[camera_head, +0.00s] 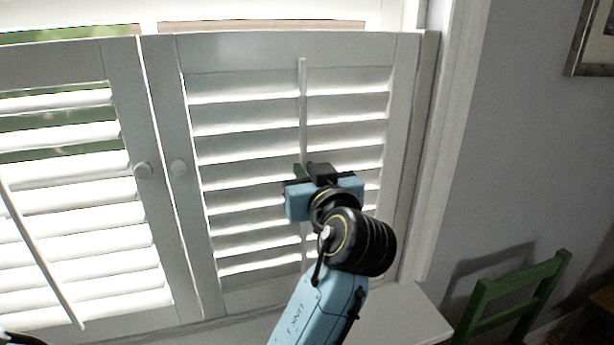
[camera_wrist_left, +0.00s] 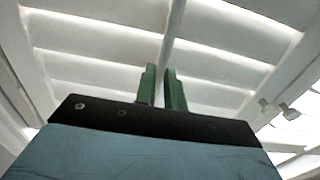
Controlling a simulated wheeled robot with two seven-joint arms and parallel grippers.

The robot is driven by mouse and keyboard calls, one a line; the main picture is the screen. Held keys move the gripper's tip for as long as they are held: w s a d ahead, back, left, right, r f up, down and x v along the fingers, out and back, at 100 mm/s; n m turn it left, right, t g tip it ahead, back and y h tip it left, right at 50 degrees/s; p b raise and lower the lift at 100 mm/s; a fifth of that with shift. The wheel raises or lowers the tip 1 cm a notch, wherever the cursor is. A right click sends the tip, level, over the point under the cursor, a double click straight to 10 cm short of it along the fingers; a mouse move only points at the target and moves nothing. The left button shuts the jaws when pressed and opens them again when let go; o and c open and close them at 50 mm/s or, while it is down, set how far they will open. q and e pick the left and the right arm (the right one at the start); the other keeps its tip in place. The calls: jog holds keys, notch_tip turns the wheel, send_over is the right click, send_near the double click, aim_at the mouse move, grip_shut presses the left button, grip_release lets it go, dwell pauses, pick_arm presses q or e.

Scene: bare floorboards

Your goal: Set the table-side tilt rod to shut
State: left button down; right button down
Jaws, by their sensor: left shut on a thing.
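The right shutter panel, nearer the green chair, has a thin white upright tilt rod (camera_head: 303,100) down the middle of its slats (camera_head: 245,118). I take this as the table-side rod. My right gripper is not in view.
The left shutter panel (camera_head: 123,75) has open slats and its own slanting rod (camera_head: 40,257). Round knobs (camera_head: 143,170) sit where the panels meet. A sill (camera_head: 400,312) lies below; a green chair (camera_head: 515,290) stands at the right by the grey wall.

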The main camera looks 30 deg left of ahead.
pick_arm(q)
jog(key=shift+r+t, duration=0.3)
jog(key=shift+r, duration=0.05)
jog(key=c, duration=1.7)
grip_release()
jog(key=shift+o, duration=1.1)
jog(key=shift+f, duration=0.15)
jog(key=b+v, duration=0.2)
jog(key=v, duration=1)
